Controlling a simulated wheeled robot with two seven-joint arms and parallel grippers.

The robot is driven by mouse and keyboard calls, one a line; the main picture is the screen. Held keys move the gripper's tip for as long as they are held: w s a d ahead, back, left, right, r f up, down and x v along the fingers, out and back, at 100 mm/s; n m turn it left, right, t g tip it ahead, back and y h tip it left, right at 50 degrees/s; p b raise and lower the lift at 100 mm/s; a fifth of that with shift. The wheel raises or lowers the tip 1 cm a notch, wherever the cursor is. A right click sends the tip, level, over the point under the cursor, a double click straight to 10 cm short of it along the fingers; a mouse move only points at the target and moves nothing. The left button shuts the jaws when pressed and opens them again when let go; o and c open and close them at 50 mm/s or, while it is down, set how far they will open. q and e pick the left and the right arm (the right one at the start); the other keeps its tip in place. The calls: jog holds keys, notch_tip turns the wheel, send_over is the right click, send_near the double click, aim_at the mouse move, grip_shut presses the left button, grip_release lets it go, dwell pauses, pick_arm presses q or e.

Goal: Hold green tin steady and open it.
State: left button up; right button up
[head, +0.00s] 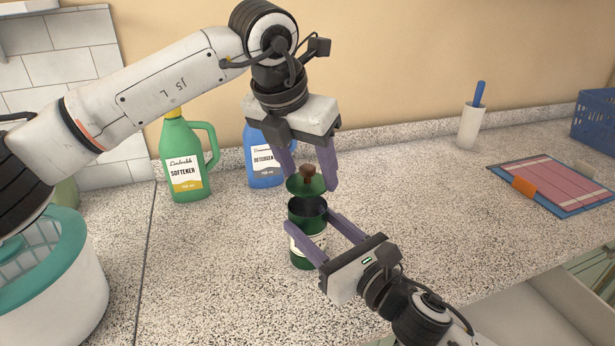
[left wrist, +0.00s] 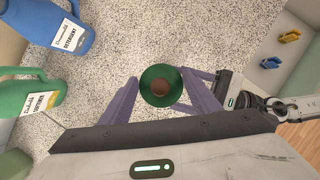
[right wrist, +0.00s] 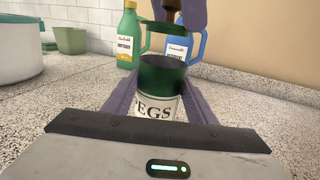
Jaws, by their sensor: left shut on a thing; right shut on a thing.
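The green tin (head: 308,250) stands upright on the speckled counter, its top open and dark inside. In the right wrist view its pale label (right wrist: 158,108) reads "EGS", the rest hidden. My right gripper (head: 311,223) is shut on the tin, one finger on each side. The green lid (head: 306,186) with a brown knob (head: 308,172) is apart from the tin, a little above its mouth. My left gripper (head: 309,179) points down and is shut on the lid. The left wrist view shows the lid (left wrist: 152,98) from above, between the fingers.
A green softener jug (head: 183,150) and a blue detergent jug (head: 262,165) stand behind. An open drawer (head: 530,310) is at front right.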

pick_arm(q)
notch_tip(320, 180, up, 2)
pick_arm(e)
jog(key=o, duration=1.6)
